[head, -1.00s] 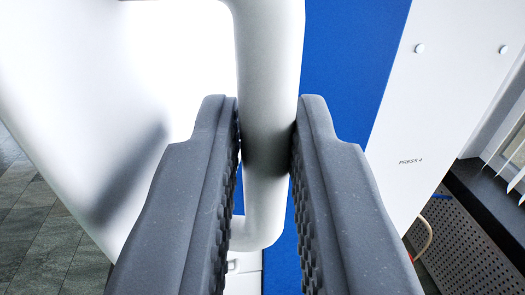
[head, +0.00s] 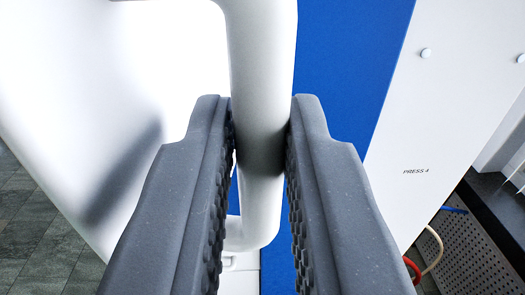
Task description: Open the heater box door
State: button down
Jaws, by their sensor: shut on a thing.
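My gripper (head: 262,120) reaches in from the bottom of the head view. Its two grey ribbed fingers stand on either side of a thick white bar handle (head: 262,60) and are shut on it. The handle runs upright and bends to the left at its lower end. It is in front of a white door panel (head: 70,100) at the left, which carries a soft shadow. The panel's lower edge slants down to the right, with floor showing past it.
A blue panel (head: 345,80) stands behind and right of the handle. A white panel marked PRESS 4 (head: 450,90) is farther right. A perforated grey panel (head: 470,255) and red and cream hoses are at lower right. Grey tiled floor (head: 30,240) shows at lower left.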

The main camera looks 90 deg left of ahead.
jog(key=shift+a+f, duration=0.1)
jog(key=shift+a, duration=0.15)
